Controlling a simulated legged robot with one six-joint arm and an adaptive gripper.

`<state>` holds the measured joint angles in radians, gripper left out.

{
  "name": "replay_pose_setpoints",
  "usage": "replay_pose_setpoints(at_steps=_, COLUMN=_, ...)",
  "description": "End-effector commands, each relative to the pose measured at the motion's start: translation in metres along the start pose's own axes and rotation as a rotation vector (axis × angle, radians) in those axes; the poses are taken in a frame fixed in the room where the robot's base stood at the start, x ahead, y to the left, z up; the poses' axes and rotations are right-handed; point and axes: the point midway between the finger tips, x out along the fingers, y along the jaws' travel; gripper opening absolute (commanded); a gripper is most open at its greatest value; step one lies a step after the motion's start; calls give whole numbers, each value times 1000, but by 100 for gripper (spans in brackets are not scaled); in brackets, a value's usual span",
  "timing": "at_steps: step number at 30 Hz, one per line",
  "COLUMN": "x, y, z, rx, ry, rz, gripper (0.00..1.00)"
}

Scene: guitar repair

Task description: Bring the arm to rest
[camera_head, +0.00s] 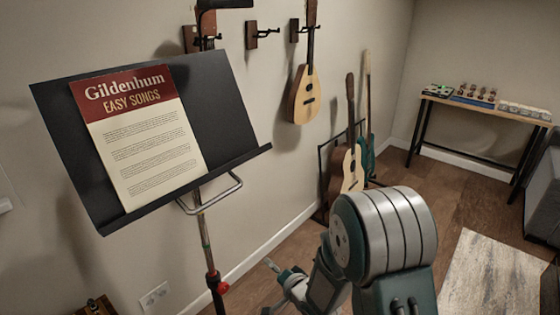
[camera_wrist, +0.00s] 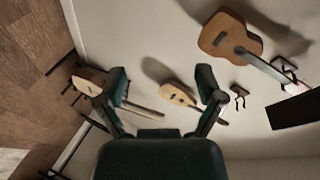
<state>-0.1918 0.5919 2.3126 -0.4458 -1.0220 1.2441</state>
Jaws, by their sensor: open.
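My gripper (camera_wrist: 162,84) shows in the wrist view with its two dark green fingers spread apart and nothing between them. In the head view, my gripper (camera_head: 270,288) is low in the middle, partly cut off by the bottom edge. My arm is bent, and its large grey joint stands in front of the floor. The gripper is to the right of the music stand's pole (camera_head: 207,250) and appears apart from it.
The music stand (camera_head: 230,110) holds a songbook (camera_head: 140,135). A small instrument (camera_head: 306,95) hangs on the wall; guitars (camera_head: 346,168) stand below it. A workbench (camera_head: 490,107) is at the back right. A rug (camera_head: 490,275) lies on open floor at right.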

Motion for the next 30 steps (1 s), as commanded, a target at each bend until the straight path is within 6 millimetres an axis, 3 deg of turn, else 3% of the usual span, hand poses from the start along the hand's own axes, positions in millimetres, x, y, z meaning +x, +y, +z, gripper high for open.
replay_pose_setpoints(at_steps=1, x=-8, y=-10, z=-15, rx=-51, ry=24, rz=34, gripper=87)
replay_pose_setpoints(at_steps=6, x=-40, y=-28, z=-55, rx=-209, ry=70, rz=188, gripper=87)
replay_pose_setpoints(at_steps=15, x=-122, y=-55, z=-100, rx=-412, ry=76, rz=453, gripper=87)
replay_pose_setpoints(at_steps=23, x=-208, y=-74, z=-107, rx=-526, ry=-7, rz=641, gripper=87)
replay_pose_setpoints(at_steps=30, x=-290, y=-88, z=-84, rx=-601, ry=-151, rz=753, gripper=87)
